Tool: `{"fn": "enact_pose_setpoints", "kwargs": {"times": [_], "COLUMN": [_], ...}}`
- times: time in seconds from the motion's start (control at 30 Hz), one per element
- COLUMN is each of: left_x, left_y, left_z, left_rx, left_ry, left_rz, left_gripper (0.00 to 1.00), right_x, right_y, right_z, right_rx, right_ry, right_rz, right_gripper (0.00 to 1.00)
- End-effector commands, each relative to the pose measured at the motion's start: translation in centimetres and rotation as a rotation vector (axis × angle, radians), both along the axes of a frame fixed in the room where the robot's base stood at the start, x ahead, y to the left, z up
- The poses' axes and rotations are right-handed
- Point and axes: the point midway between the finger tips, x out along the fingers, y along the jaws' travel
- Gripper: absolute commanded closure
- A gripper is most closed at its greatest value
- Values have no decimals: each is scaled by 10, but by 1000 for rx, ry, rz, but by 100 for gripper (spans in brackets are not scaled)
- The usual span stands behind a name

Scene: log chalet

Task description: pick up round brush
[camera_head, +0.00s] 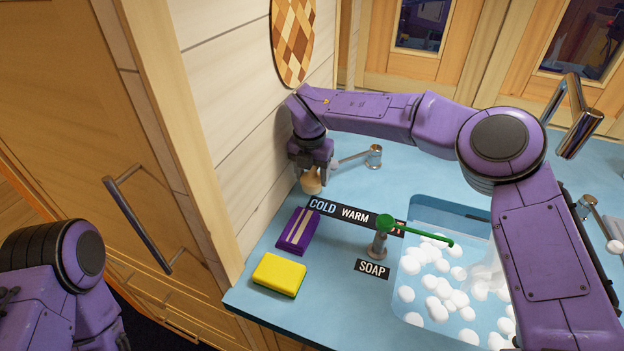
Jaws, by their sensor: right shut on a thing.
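The round brush (311,185) is a small pale wooden piece that shows just under my right gripper (312,175), at the back left of the blue counter by the wall. My right gripper is shut on it, and the jaws and arm cover most of it. I cannot tell whether the brush touches the counter. Of my left arm only purple links show at the lower left; its gripper is out of view.
A green-topped soap dispenser (379,240) stands beside the sink (411,318), which holds white foam balls. A cabinet handle (138,225) juts out left.

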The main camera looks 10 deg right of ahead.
Motion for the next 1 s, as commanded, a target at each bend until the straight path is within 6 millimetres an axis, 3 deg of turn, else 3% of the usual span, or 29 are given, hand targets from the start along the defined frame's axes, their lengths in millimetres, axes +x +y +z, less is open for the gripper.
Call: {"fn": "enact_pose_setpoints", "kwargs": {"times": [0.07,0.3,0.5,0.6,0.77,1.0], "left_x": [0,0,0,0,0,0], "left_y": [0,0,0,0,0,0], "left_z": [-5,-31,-52,-57,-59,-59], "left_rx": [0,0,0,0,0,0], "left_ry": [0,0,0,0,0,0], "left_rz": [0,0,0,0,0,0], "left_gripper": [53,53,53,53,53,53], "right_x": [1,-50,-106,-124,-138,-140], "right_y": [0,4,7,9,10,10], "right_z": [15,70,94,104,111,114], "right_rx": [2,3,1,1,0,2], "right_ry": [-6,-8,-5,-3,-1,-1], "right_rz": [0,3,3,1,1,0], "right_gripper": [73,73,73,73,73,73]}}
